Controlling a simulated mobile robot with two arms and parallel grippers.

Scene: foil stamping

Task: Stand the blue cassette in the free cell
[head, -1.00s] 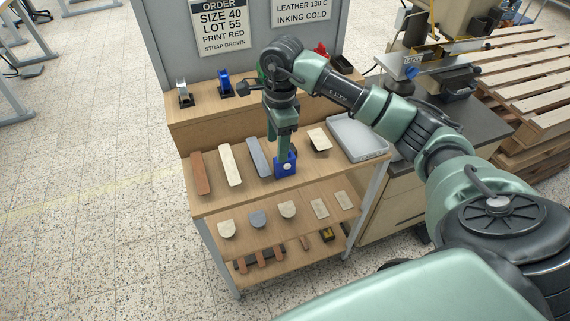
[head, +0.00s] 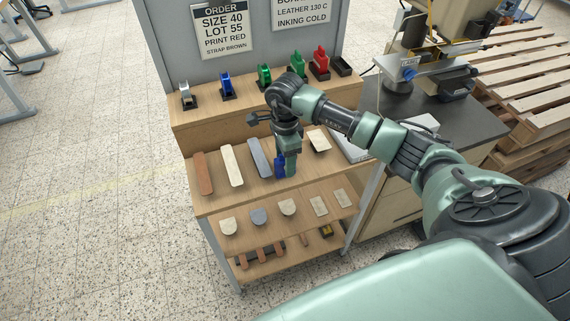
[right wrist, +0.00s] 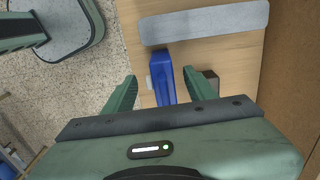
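The blue cassette (head: 279,168) stands on the wooden worktop, to the right of a grey-blue strip. My right gripper (head: 286,170) points down over it, and one finger hides part of it. In the right wrist view the blue cassette (right wrist: 162,78) lies between the two spread fingers (right wrist: 160,82), with a gap on both sides. A raised rack at the back holds a silver cassette (head: 185,94), another blue one (head: 226,86), two green ones and a red one (head: 320,61). The free cell (head: 342,66) is the empty dark holder at its right end. My left gripper is out of view.
Brown, cream and grey-blue strips (head: 258,158) lie left of the blue cassette. A cream piece (head: 318,140) and a pale tray (head: 348,145), partly behind my arm, are to its right. A lower shelf holds small pieces. A press (head: 440,55) stands at the right.

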